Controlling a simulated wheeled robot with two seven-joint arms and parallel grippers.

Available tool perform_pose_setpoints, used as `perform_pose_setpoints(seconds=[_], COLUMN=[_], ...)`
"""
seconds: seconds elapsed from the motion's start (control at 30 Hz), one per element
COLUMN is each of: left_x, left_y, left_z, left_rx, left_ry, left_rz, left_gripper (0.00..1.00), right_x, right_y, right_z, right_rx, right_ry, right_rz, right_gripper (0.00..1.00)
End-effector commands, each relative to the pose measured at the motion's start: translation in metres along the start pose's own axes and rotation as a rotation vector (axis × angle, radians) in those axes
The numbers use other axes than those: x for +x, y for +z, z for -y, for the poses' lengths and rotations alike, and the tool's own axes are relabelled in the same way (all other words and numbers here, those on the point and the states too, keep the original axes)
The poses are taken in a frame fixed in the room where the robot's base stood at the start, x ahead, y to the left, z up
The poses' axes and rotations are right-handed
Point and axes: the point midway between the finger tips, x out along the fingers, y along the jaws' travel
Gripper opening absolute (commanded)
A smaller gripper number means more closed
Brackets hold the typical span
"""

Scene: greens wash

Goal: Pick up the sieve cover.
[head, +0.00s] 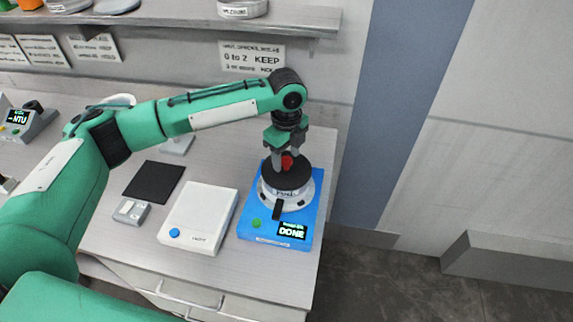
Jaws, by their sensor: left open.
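The sieve cover (287,180) is a dark round lid with a red knob (287,161). It lies on top of a pale sieve (284,195), which stands on a blue shaker base (250,222) whose display reads "DONE". My left gripper (284,158) points down from above, with its grey fingers around or right beside the red knob. The jaws are open; whether they touch the knob cannot be told. A dark clamp (277,211) shows at the front of the sieve. My right gripper is not in view.
A white device with a blue button (198,218), a black mat (153,182) and a small grey box (131,211) sit left of the blue base. A shelf (180,18) runs above the bench. The bench's right edge is close to the base.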

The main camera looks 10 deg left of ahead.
Motion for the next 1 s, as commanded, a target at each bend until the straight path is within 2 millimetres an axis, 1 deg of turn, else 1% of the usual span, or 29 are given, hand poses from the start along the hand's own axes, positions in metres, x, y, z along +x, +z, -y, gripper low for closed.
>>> perform_pose_setpoints(seconds=[0.03,0.1,0.2,0.3,0.4,0.43,0.5,0.57,0.6,0.67,0.7,1.0], left_x=[0.004,0.014,0.021,0.023,0.023,0.023,0.022,0.022,0.022,0.022,0.022,0.020], left_y=[0.000,0.000,0.000,0.000,0.000,0.000,0.000,0.000,0.000,0.000,0.000,0.000], left_z=[0.000,0.000,0.000,0.000,0.000,0.000,0.000,0.000,0.000,0.000,0.000,0.000], left_rx=[-0.001,-0.001,0.000,0.000,0.000,0.000,0.000,0.000,0.000,0.000,0.000,0.000], left_ry=[0.002,0.002,0.000,-0.001,-0.001,-0.001,-0.001,-0.001,-0.001,-0.001,-0.001,-0.002], left_rz=[-0.001,-0.001,0.000,0.000,0.000,0.000,0.000,0.000,0.000,0.000,0.000,0.000], left_gripper=[0.54,0.54,0.54,0.54,0.54,0.52,0.38,0.26,0.18,0.06,0.04,0.04], right_x=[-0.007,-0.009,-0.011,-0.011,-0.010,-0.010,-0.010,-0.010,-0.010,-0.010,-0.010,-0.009], right_y=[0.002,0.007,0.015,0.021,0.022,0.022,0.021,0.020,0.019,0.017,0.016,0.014], right_z=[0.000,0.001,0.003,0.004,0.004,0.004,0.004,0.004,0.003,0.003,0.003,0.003], right_rx=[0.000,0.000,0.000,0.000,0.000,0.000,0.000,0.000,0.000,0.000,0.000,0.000], right_ry=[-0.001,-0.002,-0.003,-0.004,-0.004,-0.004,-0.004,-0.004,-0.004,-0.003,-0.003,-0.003], right_rz=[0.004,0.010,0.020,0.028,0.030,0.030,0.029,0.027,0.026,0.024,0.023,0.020], right_gripper=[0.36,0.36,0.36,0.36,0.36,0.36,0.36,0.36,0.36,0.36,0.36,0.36])
